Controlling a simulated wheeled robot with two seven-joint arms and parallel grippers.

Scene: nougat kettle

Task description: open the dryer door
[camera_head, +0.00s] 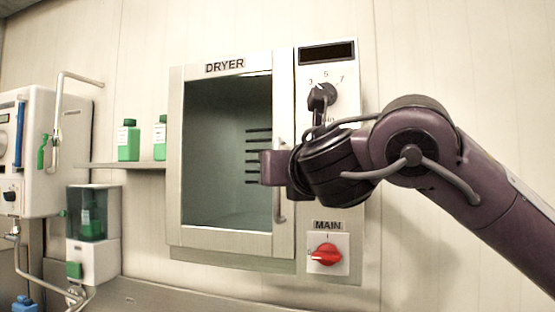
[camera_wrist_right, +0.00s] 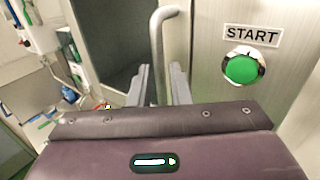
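The dryer (camera_head: 222,68) is a wall-mounted cabinet with a silver-framed glass door (camera_head: 212,239), which looks closed. Its vertical bar handle (camera_head: 281,206) is at the door's right edge. The handle also shows in the right wrist view (camera_wrist_right: 158,58), running down between the two grey fingers. My right gripper (camera_head: 272,167) reaches in from the right at the handle. In the right wrist view its fingers (camera_wrist_right: 160,85) stand close on both sides of the bar and look shut on it. The gripper and wrist hide part of the handle. My left gripper is not in view.
A control panel with a dial (camera_head: 322,97) and red MAIN switch (camera_head: 326,254) is right of the door. The green START button (camera_wrist_right: 242,70) is beside the handle. A shelf (camera_head: 128,165) with green bottles (camera_head: 129,140) and a dispenser (camera_head: 93,215) are left.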

